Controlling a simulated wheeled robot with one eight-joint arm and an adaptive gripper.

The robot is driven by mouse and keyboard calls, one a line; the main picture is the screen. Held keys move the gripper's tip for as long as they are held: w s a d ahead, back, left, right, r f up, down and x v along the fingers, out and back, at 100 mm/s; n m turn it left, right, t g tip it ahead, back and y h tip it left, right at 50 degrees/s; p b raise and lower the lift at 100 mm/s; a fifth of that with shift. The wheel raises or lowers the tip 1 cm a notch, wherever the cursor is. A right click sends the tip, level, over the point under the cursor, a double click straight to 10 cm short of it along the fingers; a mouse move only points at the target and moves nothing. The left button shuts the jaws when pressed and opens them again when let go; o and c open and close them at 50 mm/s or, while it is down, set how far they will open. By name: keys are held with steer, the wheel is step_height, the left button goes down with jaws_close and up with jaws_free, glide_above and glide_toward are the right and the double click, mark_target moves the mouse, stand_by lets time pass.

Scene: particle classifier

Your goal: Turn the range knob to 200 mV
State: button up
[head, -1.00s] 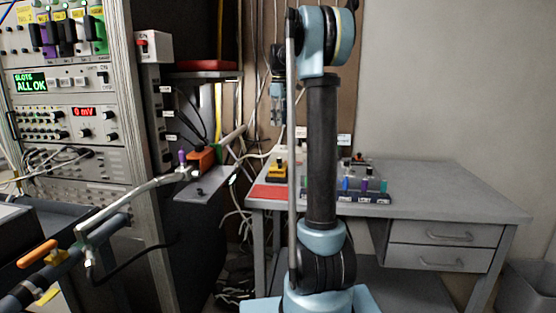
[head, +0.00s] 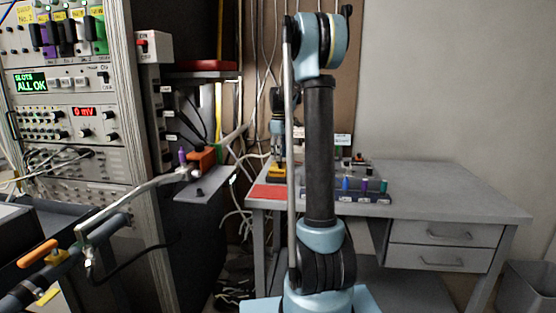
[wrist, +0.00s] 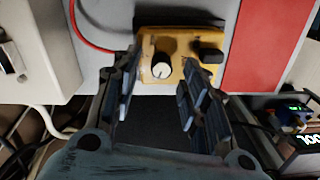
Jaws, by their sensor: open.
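A yellow box (wrist: 215,75) with a white-faced dark knob (wrist: 161,69) and a black part (wrist: 211,54) lies ahead of my gripper (wrist: 165,75) in the wrist view. My gripper is open and empty, with the knob between its fingertips in the picture; I cannot tell if they touch it. In the head view the yellow box (head: 277,174) sits on the grey desk's left end, with my gripper (head: 277,158) just above it. No range marking is legible on the box. A rack display (head: 84,112) reads 0 mV.
A red mat (head: 270,192) lies in front of the box on the desk (head: 430,190). A rack of several coloured holders (head: 365,190) stands to the right. A red cable (wrist: 85,35) runs beside the box. The instrument rack (head: 70,130) stands at left.

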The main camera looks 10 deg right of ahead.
steer(key=shift+f, duration=1)
